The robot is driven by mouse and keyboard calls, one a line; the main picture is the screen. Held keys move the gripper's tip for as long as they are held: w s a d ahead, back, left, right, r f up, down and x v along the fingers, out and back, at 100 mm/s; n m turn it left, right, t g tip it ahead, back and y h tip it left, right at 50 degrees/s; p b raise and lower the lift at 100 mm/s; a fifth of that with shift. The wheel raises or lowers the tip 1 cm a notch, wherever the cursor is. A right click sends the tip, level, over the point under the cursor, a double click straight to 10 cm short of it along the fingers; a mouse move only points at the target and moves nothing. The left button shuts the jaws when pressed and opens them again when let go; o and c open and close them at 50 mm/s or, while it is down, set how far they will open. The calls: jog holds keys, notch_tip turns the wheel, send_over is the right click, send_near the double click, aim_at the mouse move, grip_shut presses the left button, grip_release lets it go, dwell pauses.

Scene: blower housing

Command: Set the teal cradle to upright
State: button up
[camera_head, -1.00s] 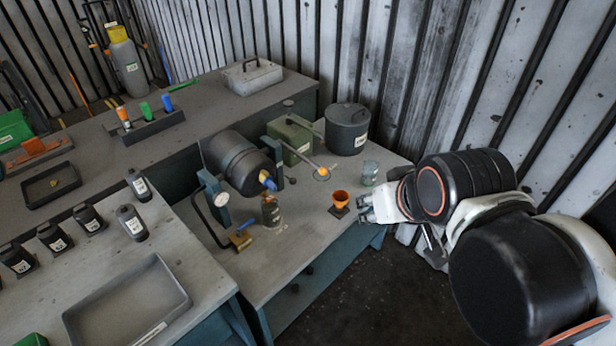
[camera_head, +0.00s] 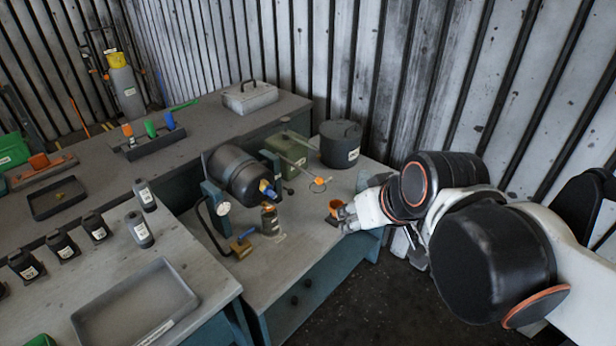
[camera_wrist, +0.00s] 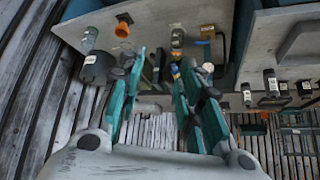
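A dark drum-shaped housing (camera_head: 236,174) lies on its side, held between teal uprights of a cradle (camera_head: 212,197) on the grey bench. A blue and yellow fitting (camera_head: 268,189) sticks out at its near right end. In the wrist view, the blue fitting (camera_wrist: 175,72) shows beside my fingers, which hide much of the housing. My gripper (camera_head: 345,216) is right of the cradle, close to a small orange cup (camera_head: 335,206); I cannot tell whether they touch. The fingers (camera_wrist: 158,65) are spread apart with nothing seen between them, clear of the cradle.
A small bottle (camera_head: 270,220) and a brass valve with a blue handle (camera_head: 242,244) stand in front of the cradle. A green canister (camera_head: 288,152) and a black lidded pot (camera_head: 340,145) stand behind. An empty tray (camera_head: 135,305) lies left.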

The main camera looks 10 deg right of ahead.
jog(key=w+a+f+n+t+y+b, duration=0.1)
jog(key=w+f+n+y+b, duration=0.2)
jog(key=w, duration=0.9)
jog(key=w+f+n+t+y+b, duration=0.1)
jog(key=w+f+n+y, duration=0.3)
jog(key=w, duration=0.9)
jog(key=n+t+y+b, duration=0.1)
jog(key=t+y+b, duration=0.1)
jog(key=t+b, duration=0.4)
send_near(308, 174)
jog(key=shift+g, duration=0.3)
jog(key=x, duration=0.9)
jog(key=shift+w+d+f, duration=0.2)
jog(key=shift+w+f, duration=0.05)
jog(key=shift+w, duration=0.05)
jog(key=shift+w+a+r+b, duration=0.1)
jog(key=shift+w+a+b, duration=0.25)
jog(key=shift+w, duration=0.2)
jog(key=shift+c, duration=0.5)
grip_shut()
